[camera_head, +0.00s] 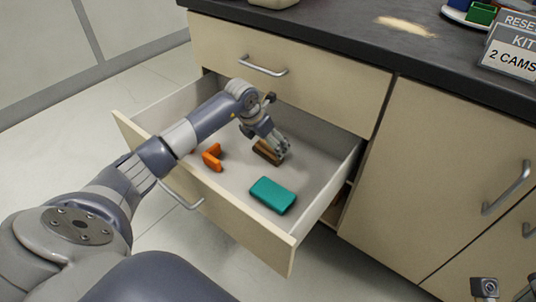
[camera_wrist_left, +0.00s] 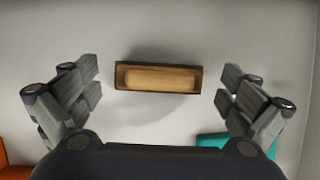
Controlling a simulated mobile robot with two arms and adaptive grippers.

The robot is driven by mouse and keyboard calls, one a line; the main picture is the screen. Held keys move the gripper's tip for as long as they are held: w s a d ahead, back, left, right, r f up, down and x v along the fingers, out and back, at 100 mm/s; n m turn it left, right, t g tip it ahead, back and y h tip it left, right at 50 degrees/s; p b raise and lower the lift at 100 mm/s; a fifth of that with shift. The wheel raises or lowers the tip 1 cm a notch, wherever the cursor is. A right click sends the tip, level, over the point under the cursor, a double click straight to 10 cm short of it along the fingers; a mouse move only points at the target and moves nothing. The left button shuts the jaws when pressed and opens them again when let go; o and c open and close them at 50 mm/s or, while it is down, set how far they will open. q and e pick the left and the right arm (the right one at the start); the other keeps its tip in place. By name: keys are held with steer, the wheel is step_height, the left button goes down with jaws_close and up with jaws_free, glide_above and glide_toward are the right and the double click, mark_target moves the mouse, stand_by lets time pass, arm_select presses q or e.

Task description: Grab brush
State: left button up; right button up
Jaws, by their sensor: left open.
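The brush (camera_head: 266,152) looks like a brown wooden block with a dark edge. It lies on the floor of the open drawer (camera_head: 232,221). In the left wrist view the brush (camera_wrist_left: 158,77) is centred ahead, its long side running across the picture. My left gripper (camera_head: 281,151) is over the drawer, close to the brush and partly in front of it. In the wrist view its two fingers (camera_wrist_left: 158,95) are spread wide, one on each side of the brush, with clear gaps. Nothing is held. My right gripper (camera_head: 503,292) shows only in part at the bottom right corner.
A teal block (camera_head: 272,195) lies in the drawer, nearer its front right. Orange pieces (camera_head: 212,158) lie left of the brush. The drawer walls surround these things. A closed drawer (camera_head: 300,75) and dark countertop (camera_head: 330,30) are above, with a kit sign (camera_head: 514,50) at right.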

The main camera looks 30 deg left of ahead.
arm_select(q)
steer(key=shift+w+f, duration=0.15)
steer(key=shift+f, duration=0.1)
steer(key=shift+c, duration=0.6)
steer(key=c, duration=0.9)
steer(key=shift+r, duration=0.1)
steer(key=shift+c, duration=0.2)
steer(key=shift+r, duration=0.1)
